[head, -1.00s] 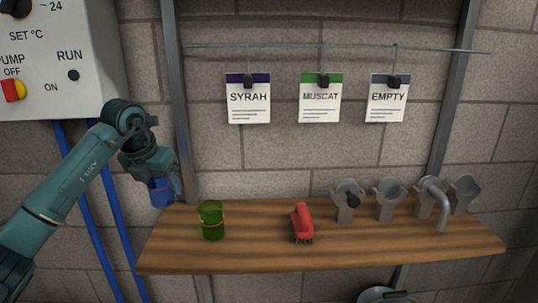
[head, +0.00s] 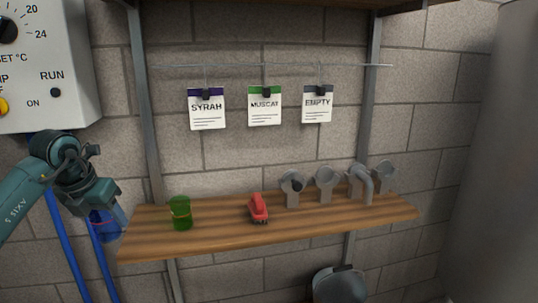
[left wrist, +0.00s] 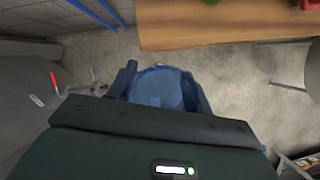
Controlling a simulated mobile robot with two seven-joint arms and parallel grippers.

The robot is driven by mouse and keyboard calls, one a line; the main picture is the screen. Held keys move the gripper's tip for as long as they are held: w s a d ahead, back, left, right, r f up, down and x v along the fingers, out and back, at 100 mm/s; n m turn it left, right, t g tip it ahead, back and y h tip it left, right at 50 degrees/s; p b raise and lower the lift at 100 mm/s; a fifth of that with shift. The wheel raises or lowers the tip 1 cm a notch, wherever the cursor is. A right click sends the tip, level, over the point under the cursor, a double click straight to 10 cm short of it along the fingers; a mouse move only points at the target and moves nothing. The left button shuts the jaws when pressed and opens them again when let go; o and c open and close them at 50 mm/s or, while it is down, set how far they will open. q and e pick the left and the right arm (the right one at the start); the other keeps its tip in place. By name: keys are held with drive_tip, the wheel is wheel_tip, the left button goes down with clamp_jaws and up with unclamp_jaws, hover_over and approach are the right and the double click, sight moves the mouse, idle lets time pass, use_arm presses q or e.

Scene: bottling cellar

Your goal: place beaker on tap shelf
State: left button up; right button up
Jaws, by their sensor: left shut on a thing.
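A blue see-through beaker (head: 113,226) is in my left gripper (head: 101,208), at the left end of the wooden tap shelf (head: 215,232) in the head view. The left wrist view shows the blue beaker (left wrist: 160,88) between the two dark fingers of the left gripper (left wrist: 160,95), with floor below and the shelf edge (left wrist: 215,35) ahead. A green beaker-like vessel (head: 181,213) stands on the shelf's left part. My right gripper is not in view.
On the shelf are a red brush (head: 258,209) and several grey tap fittings (head: 325,184). Bare wood lies between the green vessel and the brush. Shelf uprights, hanging labels (head: 265,106), a control box (head: 45,75), blue hoses and a bucket (head: 340,285) are around.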

use_arm(q)
drive_tip(key=s+d+f+m+g+p, duration=0.1)
drive_tip(key=s+d+m, duration=0.4)
drive_tip(key=m, duration=0.6)
drive_tip(key=s+d+f+m+g+p, duration=0.2)
drive_tip(key=s+d+f+m+g, duration=0.2)
drive_tip(key=s+m, duration=0.3)
drive_tip(key=s+d+f+m+g+p, duration=0.1)
drive_tip(key=s+d+m+g, duration=0.3)
drive_tip(key=m, duration=1.3)
drive_tip(key=shift+s+d+f, duration=0.75)
drive_tip(key=shift+s+d, duration=0.3)
drive_tip(key=shift+d, duration=0.2)
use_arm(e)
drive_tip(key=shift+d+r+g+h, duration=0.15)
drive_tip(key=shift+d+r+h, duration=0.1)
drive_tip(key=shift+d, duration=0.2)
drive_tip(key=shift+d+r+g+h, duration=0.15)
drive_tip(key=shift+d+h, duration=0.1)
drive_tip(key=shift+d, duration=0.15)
